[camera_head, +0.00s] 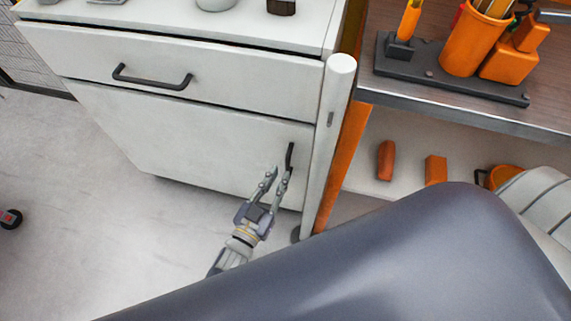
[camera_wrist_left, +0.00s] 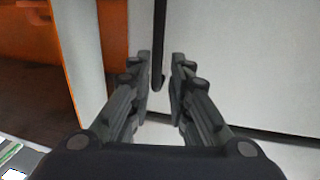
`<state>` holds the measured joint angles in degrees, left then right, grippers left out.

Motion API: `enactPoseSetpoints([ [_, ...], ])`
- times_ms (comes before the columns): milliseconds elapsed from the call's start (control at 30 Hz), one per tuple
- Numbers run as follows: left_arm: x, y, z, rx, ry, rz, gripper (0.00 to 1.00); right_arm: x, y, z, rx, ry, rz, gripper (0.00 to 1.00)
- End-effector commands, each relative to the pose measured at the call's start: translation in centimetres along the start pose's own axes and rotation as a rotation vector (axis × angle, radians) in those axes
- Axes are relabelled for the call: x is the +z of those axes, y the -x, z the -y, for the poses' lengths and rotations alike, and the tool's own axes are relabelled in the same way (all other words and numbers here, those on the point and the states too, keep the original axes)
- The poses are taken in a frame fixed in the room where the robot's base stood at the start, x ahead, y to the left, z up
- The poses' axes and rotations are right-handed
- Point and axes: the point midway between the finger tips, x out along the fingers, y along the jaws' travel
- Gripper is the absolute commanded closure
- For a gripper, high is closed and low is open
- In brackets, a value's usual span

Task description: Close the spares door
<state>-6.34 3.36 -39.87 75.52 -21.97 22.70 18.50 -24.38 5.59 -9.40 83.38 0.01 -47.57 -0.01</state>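The spares door looks to be the plain white lower door (camera_head: 190,135) of the white cabinet, with a black upright handle (camera_head: 290,157) near its right edge. It looks about flush with the cabinet front; I cannot rule out a small gap. My left gripper (camera_head: 280,177) is in front of the handle's lower part with its fingers apart. In the left wrist view the handle (camera_wrist_left: 158,50) hangs between the open fingertips (camera_wrist_left: 161,62), with a gap to the right finger. Contact with the left finger is unclear. My right gripper is out of view.
A drawer (camera_head: 220,85) with a black handle is above the door. A pale post (camera_head: 328,140) stands close to the door's right edge. Beyond it, a shelf unit (camera_head: 470,120) carries orange holders and small orange items. Floor (camera_head: 90,200) at left is mostly clear.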

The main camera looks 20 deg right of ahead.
Motion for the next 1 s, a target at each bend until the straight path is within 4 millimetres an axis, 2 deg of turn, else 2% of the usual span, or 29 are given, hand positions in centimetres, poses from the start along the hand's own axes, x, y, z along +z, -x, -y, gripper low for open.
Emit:
enactPoseSetpoints([
  [100, 0.1, 2.5, 0.0, 0.001, -0.002, 0.002, 0.82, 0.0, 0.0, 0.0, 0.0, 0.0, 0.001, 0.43],
  [300, 0.0, 4.8, 0.0, 0.0, -0.001, 0.0, 0.82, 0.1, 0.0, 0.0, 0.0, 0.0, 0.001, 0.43],
  [1000, 0.1, 5.2, 0.2, -0.006, -0.001, 0.006, 0.82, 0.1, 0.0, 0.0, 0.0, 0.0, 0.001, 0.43],
])
